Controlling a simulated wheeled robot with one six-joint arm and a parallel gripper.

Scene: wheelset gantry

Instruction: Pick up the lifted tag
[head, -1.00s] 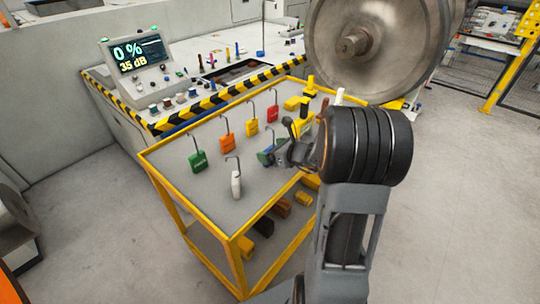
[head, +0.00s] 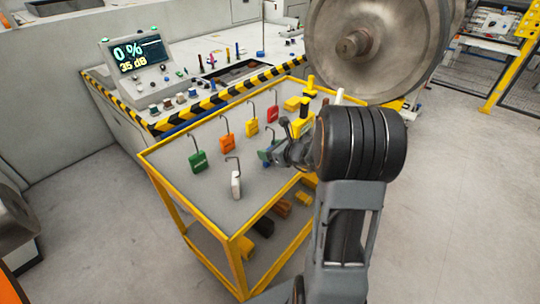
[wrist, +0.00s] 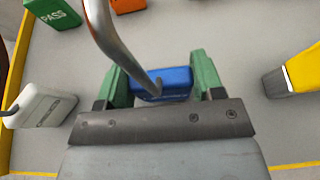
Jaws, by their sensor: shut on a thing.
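A blue tag (wrist: 165,82) sits between the green fingers of my gripper (wrist: 163,85) in the wrist view; its lettering is not readable. A bent metal hook rises from it toward the camera. My gripper (head: 272,155) is shut on this tag over the cart top in the head view, where the tag is mostly hidden. I cannot tell whether the tag still touches the cart top. A white tag (head: 236,185) with a hook stands nearby; it also shows at the left of the wrist view (wrist: 42,104).
Green (head: 199,162), orange (head: 226,142), yellow (head: 252,127) and red (head: 272,114) hooked tags stand in a row on the yellow-framed cart (head: 205,203). A yellow-and-grey object (wrist: 298,72) lies right of my gripper. A control console (head: 140,65) and large wheel (head: 365,45) stand behind.

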